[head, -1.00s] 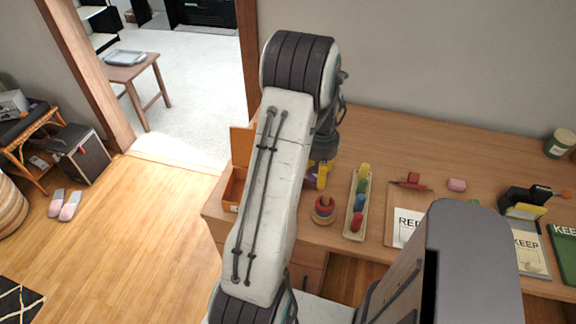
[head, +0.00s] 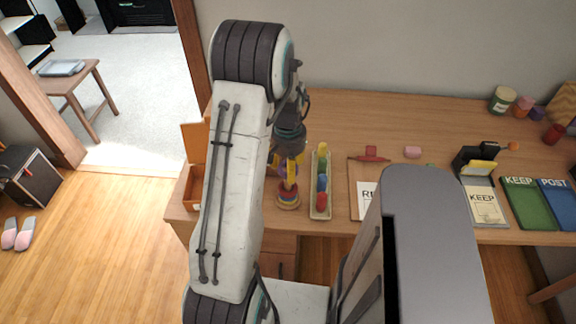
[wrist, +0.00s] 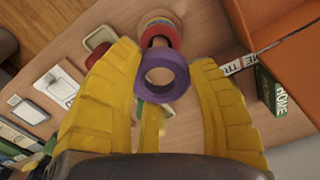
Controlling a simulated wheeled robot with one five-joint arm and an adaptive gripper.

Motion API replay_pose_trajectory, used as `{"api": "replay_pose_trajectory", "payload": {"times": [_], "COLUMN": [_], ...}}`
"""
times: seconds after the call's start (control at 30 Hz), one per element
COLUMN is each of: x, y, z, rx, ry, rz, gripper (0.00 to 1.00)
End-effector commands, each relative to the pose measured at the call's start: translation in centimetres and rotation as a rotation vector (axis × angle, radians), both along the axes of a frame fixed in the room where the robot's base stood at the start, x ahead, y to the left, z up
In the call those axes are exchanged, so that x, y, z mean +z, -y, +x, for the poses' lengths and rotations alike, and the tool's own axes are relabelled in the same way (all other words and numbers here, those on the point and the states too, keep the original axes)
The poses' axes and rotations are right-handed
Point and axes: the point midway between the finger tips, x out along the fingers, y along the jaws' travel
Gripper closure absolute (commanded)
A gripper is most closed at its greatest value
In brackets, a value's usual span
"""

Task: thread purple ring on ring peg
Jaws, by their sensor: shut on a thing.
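The purple ring (wrist: 181,78) sits between the two yellow fingertips of my gripper (wrist: 165,60) in the wrist view, with its hole facing the camera. My gripper is shut on it. The ring peg's stack of red and yellowish rings (wrist: 160,28) shows just beyond the purple ring, partly covered by it; a dark post shows between them. In the head view my gripper (head: 290,172) is over the ring stack (head: 288,201) on the desk. The purple ring is mostly hidden by the gripper there. I cannot tell whether the ring is around the peg.
A long tray (head: 313,211) with coloured pieces stands close to the right of the stack. An orange open box (head: 193,190) stands to the left, partly behind my arm. A red-handled object (head: 370,154), papers and KEEP and POST trays (head: 530,205) lie further right.

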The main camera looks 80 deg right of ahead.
Motion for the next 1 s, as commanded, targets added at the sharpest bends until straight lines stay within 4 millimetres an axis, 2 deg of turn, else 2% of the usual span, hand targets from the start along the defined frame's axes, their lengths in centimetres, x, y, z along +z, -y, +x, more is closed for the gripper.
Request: {"api": "replay_pose_trajectory", "payload": {"times": [1.0], "x": [-4.7], "y": [0.0], "z": [0.0], "rx": [0.0], "ry": [0.0], "rz": [0.002], "gripper": [0.65]}}
